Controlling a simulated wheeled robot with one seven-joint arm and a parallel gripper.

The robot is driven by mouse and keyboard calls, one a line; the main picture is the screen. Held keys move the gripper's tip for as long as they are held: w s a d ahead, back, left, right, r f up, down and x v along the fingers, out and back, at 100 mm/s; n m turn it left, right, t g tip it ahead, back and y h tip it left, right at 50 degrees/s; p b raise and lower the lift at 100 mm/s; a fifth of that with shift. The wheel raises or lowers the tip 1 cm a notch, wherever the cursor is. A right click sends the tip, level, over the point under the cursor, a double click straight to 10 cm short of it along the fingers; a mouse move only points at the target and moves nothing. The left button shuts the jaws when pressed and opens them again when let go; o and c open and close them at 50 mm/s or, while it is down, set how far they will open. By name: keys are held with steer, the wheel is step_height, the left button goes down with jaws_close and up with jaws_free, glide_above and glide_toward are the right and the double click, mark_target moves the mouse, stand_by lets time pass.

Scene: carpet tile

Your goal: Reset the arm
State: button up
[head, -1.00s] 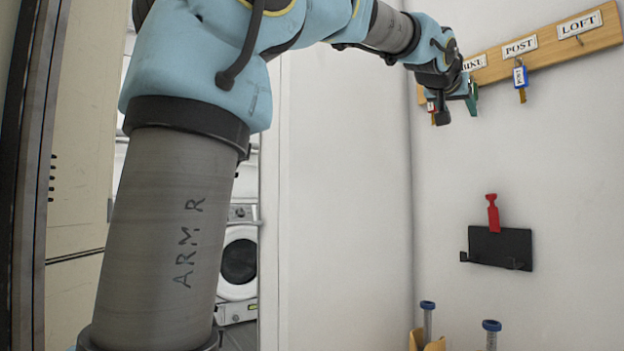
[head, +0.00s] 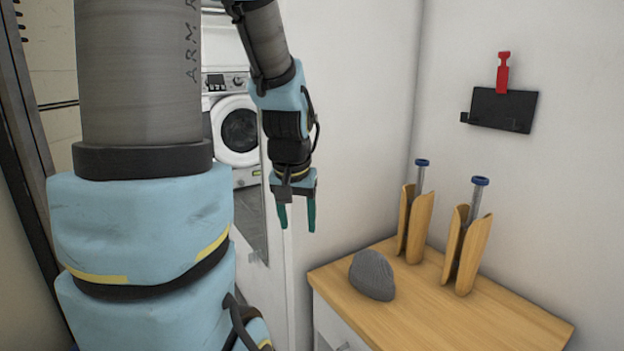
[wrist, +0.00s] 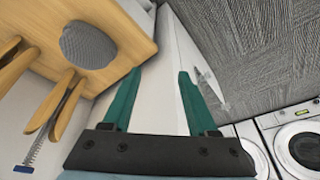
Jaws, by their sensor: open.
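My gripper (head: 297,215) hangs from my arm in the middle of the head view, its two green fingers pointing down, apart and with nothing between them. It is to the left of the wooden cabinet top and clear of it. In the wrist view my gripper (wrist: 152,85) is also open and empty, with white cabinet side and grey carpet beyond the fingers.
A wooden-topped cabinet (head: 420,315) bears a grey ribbed lump (head: 372,275) and two wooden holders (head: 414,225) with blue-capped tubes. A black wall rack (head: 503,108) has a red tag (head: 503,72) above it. A washing machine (head: 236,130) stands behind my arm.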

steer(key=s+a+f+n+g, duration=0.1)
steer(key=s+a+f+g, duration=0.1)
steer(key=s+a+f, duration=0.3)
step_height(320, 180, up, 30)
steer(key=s+d+p, duration=0.1)
steer(key=s+p, duration=0.1)
steer(key=p, duration=2.7)
steer(key=shift+d+p, duration=0.15)
steer(key=shift+p, duration=0.15)
steer(key=shift+o, duration=0.3)
